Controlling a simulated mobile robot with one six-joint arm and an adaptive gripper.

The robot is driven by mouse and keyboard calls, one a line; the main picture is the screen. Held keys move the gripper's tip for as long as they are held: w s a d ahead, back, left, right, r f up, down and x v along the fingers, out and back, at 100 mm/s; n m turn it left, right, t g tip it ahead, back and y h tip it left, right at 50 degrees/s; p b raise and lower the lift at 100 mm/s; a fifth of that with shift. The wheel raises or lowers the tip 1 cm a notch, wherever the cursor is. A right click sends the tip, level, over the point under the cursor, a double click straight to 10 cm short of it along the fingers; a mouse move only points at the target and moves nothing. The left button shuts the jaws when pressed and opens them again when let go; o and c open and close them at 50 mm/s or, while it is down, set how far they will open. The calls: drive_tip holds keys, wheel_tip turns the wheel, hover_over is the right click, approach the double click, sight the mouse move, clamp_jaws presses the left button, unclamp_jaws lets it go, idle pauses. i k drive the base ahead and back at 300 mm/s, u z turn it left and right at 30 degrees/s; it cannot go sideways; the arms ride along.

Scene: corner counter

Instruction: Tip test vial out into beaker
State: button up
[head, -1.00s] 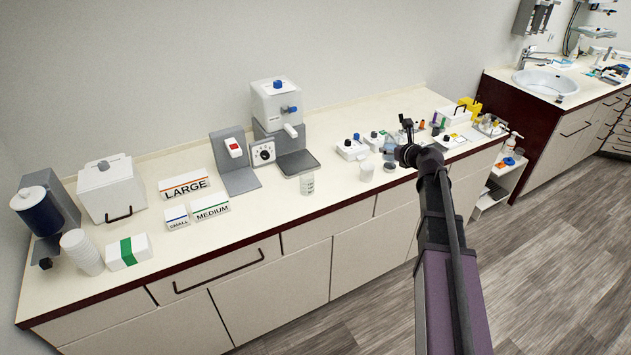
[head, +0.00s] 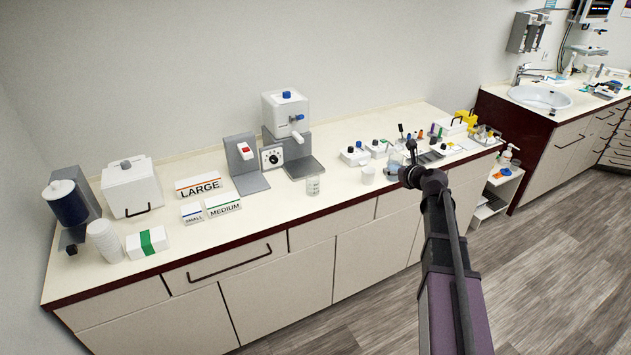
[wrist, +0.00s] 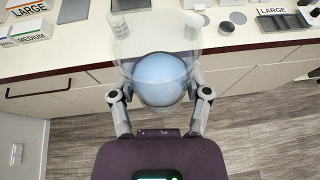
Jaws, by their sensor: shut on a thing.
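My gripper (wrist: 160,88) is shut on a clear test vial (wrist: 125,50), with one finger on each side. A rounded pale blue mass (wrist: 160,78) shows inside the vial's lower part. In the head view my gripper (head: 407,172) is at the counter's front edge, right of the middle, and its fingers are mostly hidden. The vial (head: 394,166) shows there only as a small bluish shape. A clear beaker (head: 313,186) with markings stands upright on the counter, left of my gripper and apart from it.
A white cup (head: 368,175) stands between the beaker and my gripper. A dispenser (head: 286,118) stands behind the beaker. Small dark-capped boxes (head: 354,155) lie behind the cup. Size signs (head: 199,186) stand left. The counter around the beaker's front and left is clear.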

sight(313, 185)
drive_tip(key=u, duration=0.35)
drive_tip(key=i, duration=0.95)
